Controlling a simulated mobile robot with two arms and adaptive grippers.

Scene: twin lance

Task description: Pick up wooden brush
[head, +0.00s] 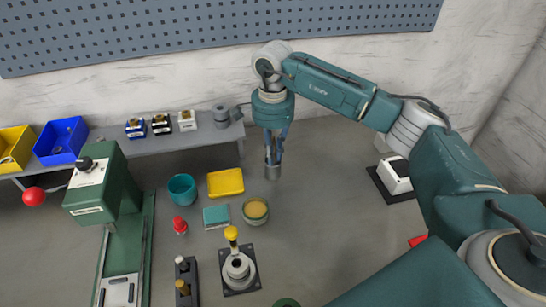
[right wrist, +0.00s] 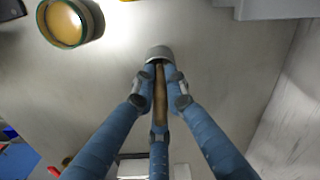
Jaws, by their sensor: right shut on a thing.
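My right gripper (head: 273,152) points down at the centre of the head view. Its blue fingers are shut on the wooden brush (head: 272,172), whose grey lower end shows below the fingertips. In the right wrist view the brush's brown handle (right wrist: 160,92) runs between the fingers of the right gripper (right wrist: 160,82), and its grey end sticks out beyond the tips. The brush looks clear of the things around it. I cannot tell its exact height above the surface. My left gripper is not in view.
A yellow tray (head: 226,182), a teal cup (head: 182,188), a teal block (head: 216,216) and a round tin (head: 255,210) lie left of and below the gripper. A green machine (head: 105,185) stands at left. A grey shelf (head: 205,135) lies behind. Grey surface right of the brush is free.

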